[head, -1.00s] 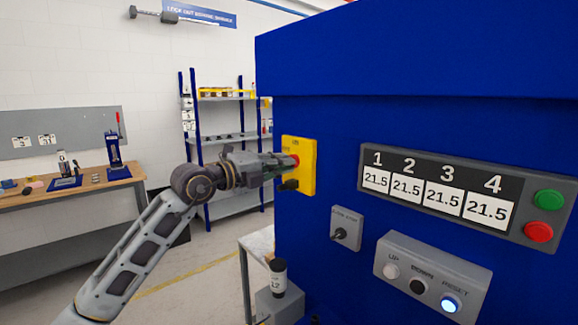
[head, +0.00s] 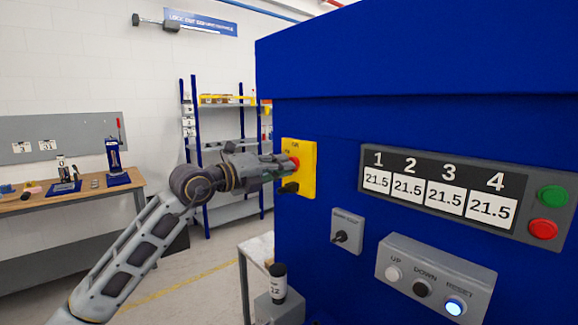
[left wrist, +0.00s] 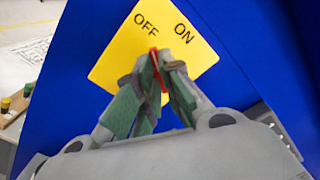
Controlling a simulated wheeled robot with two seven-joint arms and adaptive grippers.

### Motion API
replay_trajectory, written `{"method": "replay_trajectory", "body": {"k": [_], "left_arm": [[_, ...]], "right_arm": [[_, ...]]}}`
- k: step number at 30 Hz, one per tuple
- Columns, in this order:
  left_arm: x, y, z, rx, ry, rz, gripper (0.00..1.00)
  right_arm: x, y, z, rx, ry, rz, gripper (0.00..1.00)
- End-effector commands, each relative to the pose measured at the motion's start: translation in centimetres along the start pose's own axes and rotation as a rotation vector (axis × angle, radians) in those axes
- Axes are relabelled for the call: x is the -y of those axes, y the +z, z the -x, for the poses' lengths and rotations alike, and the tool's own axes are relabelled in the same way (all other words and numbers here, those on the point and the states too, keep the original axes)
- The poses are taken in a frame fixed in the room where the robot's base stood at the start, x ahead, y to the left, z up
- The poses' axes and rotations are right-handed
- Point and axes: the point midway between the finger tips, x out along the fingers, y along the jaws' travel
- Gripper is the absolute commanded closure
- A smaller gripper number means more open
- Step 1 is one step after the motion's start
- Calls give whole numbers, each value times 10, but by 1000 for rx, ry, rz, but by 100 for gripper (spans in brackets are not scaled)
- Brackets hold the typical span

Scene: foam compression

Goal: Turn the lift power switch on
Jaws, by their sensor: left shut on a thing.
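The lift power switch is a yellow plate (head: 307,168) on the left part of the blue machine's front. In the left wrist view the yellow plate (left wrist: 112,68) reads OFF and ON, with a thin red handle (left wrist: 154,60) between my fingertips. My left gripper (head: 289,170) is at the plate, shut on the red handle; in the left wrist view its fingers (left wrist: 158,72) pinch it. The handle points up between the two words, and the fingers hide much of it. My right gripper is not in view.
The blue machine (head: 400,60) fills the right side. It carries a numbered display panel (head: 440,187), a small grey switch box (head: 346,232) and a button box (head: 436,270). A shelf rack (head: 222,142) and a workbench (head: 70,195) stand behind my left arm.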

Motion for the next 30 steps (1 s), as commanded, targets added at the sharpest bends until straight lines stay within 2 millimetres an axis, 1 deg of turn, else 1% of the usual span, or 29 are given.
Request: {"method": "replay_trajectory", "body": {"k": [7, 14, 23, 30], "left_arm": [[-2, -1, 0, -2, 3, -89, 100], [-3, -2, 0, -3, 3, -193, 100], [-3, -2, 0, -2, 3, -331, 100], [-3, -2, 0, -3, 2, -443, 100]], "right_arm": [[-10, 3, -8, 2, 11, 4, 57], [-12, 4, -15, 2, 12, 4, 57], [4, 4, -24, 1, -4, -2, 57], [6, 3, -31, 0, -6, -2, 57]]}}
